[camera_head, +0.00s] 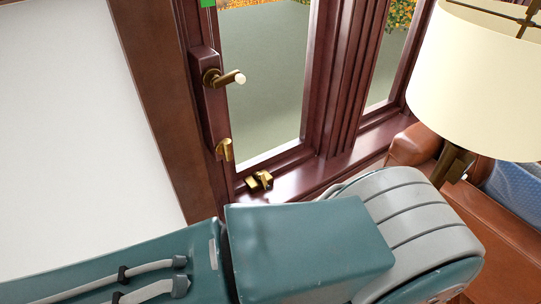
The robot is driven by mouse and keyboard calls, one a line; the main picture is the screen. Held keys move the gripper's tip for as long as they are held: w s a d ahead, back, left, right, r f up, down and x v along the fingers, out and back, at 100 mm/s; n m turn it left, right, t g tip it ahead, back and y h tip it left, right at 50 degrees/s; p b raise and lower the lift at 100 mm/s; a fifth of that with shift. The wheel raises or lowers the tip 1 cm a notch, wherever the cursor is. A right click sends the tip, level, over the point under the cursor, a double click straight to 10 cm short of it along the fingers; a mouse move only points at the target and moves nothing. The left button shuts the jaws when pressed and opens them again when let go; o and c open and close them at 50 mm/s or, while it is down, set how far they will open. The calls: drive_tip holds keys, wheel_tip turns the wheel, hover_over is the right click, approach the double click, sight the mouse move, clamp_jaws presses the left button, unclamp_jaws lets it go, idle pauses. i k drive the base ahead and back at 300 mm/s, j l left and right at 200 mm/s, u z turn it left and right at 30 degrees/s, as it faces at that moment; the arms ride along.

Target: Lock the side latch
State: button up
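A dark red-brown window frame (200,120) stands at the middle left. A brass lever handle (226,77) on a dark plate sticks out to the right from the frame's left side. Below it, a small brass latch (224,150) sits on the same side of the frame. Another small brass fitting (260,181) is at the frame's lower corner, by the sill. I cannot tell from this view whether the side latch is locked. My teal and grey arm crosses the bottom of the picture, and my gripper is not in view.
A cream lampshade (478,75) on a dark stand fills the upper right. A brown leather seat (490,220) with a blue cushion (518,190) stands below it. The window sill (310,175) runs right from the brass fitting. A plain white wall (75,120) is at left.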

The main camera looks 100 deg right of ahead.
sight(227, 150)
drive_tip(key=j+z, duration=0.1)
drive_tip(key=z, duration=3.05)
drive_tip(key=i+j+z, duration=0.1)
drive_tip(key=j+z, duration=0.3)
drive_tip(key=l, duration=0.1)
